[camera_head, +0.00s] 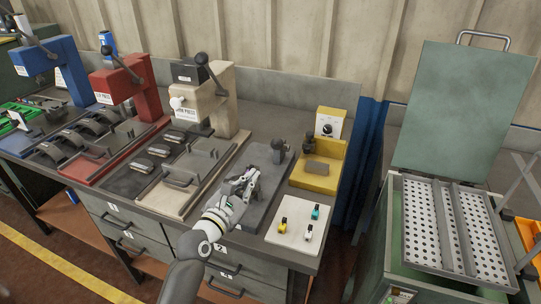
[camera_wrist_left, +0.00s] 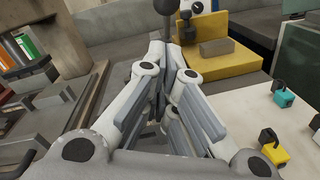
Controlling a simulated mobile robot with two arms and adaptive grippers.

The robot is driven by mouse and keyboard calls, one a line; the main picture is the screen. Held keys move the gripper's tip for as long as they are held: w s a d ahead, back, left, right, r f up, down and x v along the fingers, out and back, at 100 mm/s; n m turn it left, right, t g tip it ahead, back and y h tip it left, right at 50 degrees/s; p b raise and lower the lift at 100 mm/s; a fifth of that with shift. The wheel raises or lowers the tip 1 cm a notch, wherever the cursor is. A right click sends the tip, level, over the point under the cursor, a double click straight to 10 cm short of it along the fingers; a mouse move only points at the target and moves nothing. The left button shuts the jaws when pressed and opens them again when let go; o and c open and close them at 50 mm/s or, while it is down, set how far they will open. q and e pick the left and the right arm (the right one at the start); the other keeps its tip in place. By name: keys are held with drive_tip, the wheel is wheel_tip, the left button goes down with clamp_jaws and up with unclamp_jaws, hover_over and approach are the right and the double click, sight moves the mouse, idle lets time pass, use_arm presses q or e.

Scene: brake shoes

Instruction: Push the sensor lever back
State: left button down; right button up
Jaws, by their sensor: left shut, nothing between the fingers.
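My left gripper (camera_head: 252,174) is shut and empty over the dark grey plate (camera_head: 262,205). Its closed fingertips (camera_wrist_left: 165,48) point at a lever with a dark ball knob (camera_head: 279,145), which stands at the back of that plate. In the left wrist view the ball knob (camera_wrist_left: 165,6) shows at the top edge, just beyond the fingertips. I cannot tell whether the fingers touch the lever. A second dark lever (camera_head: 308,141) stands on the yellow station beside it. My right gripper is not in view.
The yellow station (camera_head: 318,180) has a dial box behind it. A white plate (camera_head: 296,222) with small yellow, teal and white pieces lies at the front right. Beige (camera_head: 222,103), red (camera_head: 131,84) and blue (camera_head: 60,70) presses stand to the left. A green machine (camera_head: 455,110) stands right.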

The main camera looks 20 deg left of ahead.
sight(281, 145)
use_arm(q)
drive_tip(key=shift+s, duration=0.2)
drive_tip(key=shift+w, duration=0.2)
drive_tip(key=w, duration=0.5)
drive_tip(key=w+d, duration=0.1)
drive_tip(key=w, duration=0.2)
drive_tip(key=shift+w+p, duration=0.1)
drive_tip(key=shift+p, duration=0.25)
drive_tip(key=shift+w+d, duration=0.1)
drive_tip(key=shift+w, duration=0.6)
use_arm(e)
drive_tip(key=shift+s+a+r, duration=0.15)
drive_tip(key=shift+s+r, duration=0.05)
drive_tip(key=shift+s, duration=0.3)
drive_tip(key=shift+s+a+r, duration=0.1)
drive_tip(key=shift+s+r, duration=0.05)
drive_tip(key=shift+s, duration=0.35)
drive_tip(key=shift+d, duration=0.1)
